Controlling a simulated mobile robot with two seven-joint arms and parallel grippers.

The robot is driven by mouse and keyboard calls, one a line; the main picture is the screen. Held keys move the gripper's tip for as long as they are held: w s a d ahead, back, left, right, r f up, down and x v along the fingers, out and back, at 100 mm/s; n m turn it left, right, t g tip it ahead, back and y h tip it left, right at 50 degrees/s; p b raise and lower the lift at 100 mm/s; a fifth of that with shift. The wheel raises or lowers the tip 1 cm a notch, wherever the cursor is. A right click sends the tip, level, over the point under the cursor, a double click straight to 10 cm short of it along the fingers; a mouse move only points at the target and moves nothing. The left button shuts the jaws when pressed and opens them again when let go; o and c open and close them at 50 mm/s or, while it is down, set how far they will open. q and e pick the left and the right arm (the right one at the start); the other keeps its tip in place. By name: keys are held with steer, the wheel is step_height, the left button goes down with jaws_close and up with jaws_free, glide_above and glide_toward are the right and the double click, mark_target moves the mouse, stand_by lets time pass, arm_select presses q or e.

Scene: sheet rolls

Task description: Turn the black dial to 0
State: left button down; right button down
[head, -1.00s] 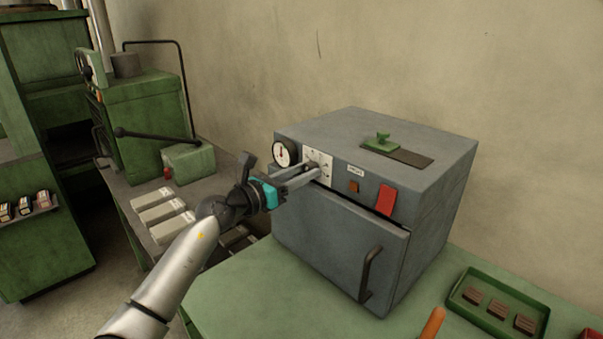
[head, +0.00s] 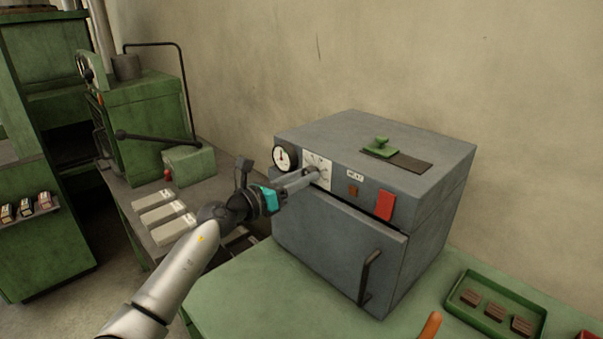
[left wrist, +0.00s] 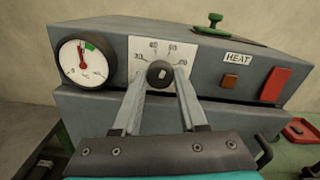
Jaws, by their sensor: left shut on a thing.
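The black dial (left wrist: 160,74) sits on a white scale plate (left wrist: 178,49) on the front of the grey oven (head: 340,225). The lower part of the plate is partly hidden by my fingers. My left gripper (left wrist: 160,82) is shut on the dial, one finger on each side of it. In the head view the left gripper (head: 316,174) reaches the plate from the left and hides most of the dial. My right gripper is not in view.
A round gauge (left wrist: 83,62) is left of the plate. A HEAT label (left wrist: 238,58), an orange-brown square (left wrist: 229,82) and a red switch (head: 385,204) are to its right. The oven door handle (head: 370,275) is below. A green tray (head: 497,305) lies right of the oven.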

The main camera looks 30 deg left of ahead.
arm_select(q)
steer(key=n+p, duration=0.4)
steer(key=n, duration=0.1)
steer(key=shift+r, duration=0.15)
steer(key=n+p, duration=0.4)
steer(key=n, duration=0.3)
steer(key=shift+n, duration=0.3)
steer(key=shift+n+p, duration=2.7)
steer(key=shift+n, duration=3.6)
steer(key=shift+c, duration=2.2)
jaws_free()
